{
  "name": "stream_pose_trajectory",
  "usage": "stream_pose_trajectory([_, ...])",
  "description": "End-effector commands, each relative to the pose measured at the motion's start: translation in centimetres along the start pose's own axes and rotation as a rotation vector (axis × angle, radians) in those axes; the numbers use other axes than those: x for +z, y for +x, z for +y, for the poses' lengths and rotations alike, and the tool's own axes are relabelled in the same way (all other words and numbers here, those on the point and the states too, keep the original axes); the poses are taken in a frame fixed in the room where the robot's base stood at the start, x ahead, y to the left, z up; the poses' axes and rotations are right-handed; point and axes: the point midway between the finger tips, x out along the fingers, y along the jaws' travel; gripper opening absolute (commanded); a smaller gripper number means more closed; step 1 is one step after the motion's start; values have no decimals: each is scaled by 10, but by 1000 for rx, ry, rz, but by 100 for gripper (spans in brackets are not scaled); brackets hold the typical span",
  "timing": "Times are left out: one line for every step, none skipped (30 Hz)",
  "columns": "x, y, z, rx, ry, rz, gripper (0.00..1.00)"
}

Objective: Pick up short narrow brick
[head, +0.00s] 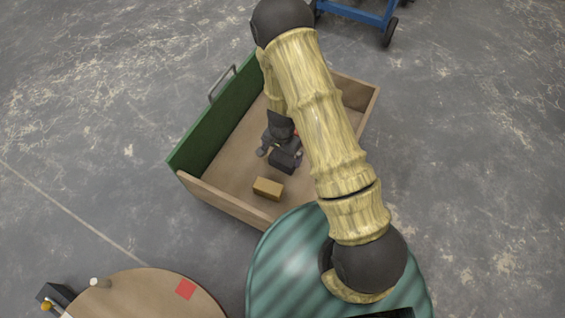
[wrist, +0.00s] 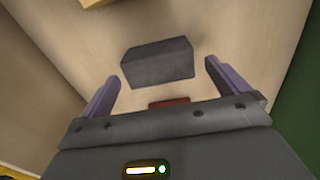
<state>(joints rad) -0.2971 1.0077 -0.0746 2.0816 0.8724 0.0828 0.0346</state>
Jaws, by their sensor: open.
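A dark grey brick (wrist: 158,63) lies on the floor of an open wooden drawer box. In the wrist view it is just ahead of my gripper (wrist: 161,78), between the lines of the two purple-grey fingers. My gripper is open, with space on both sides of the brick, and it holds nothing. In the head view my gripper (head: 280,149) is down inside the box, above and beside the grey brick (head: 285,163). A yellow-tan brick (head: 268,188) lies nearer the box's front wall. I cannot tell from these views which brick is the short narrow one.
The wooden box (head: 228,197) has a green side (head: 215,118) with a metal handle. A red piece (wrist: 169,102) shows partly behind my gripper body. A round table (head: 140,300) stands front left, and a blue cart (head: 362,12) stands at the back.

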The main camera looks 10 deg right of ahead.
Motion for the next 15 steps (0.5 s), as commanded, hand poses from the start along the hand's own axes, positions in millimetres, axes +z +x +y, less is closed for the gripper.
stream_pose_trajectory([0, -1, 0, 0, -1, 0, 100])
stream_pose_trajectory([0, -1, 0, 0, -1, 0, 100])
stream_pose_trajectory([0, 0, 0, 0, -1, 0, 100])
stream_pose_trajectory([0, 0, 0, 0, -1, 0, 100])
stream_pose_trajectory([0, 0, 0, 0, -1, 0, 100])
stream_pose_trajectory([0, 2, 0, 0, -1, 0, 100])
stream_pose_trajectory([0, 4, 0, 0, -1, 0, 100])
stream_pose_trajectory([0, 6, 0, 0, -1, 0, 100])
stream_pose_trajectory([0, 9, 0, 0, -1, 0, 100])
stream_pose_trajectory([0, 12, 1, 0, -1, 0, 100])
stream_pose_trajectory([0, 16, 1, 0, -1, 0, 100])
stream_pose_trajectory([0, 20, 1, 0, -1, 0, 100])
stream_pose_trajectory([0, 23, 1, 0, 0, 0, 100])
stream_pose_trajectory([-1, 26, 1, 0, 1, 0, 100])
stream_pose_trajectory([-1, 30, 2, 0, 1, 0, 100])
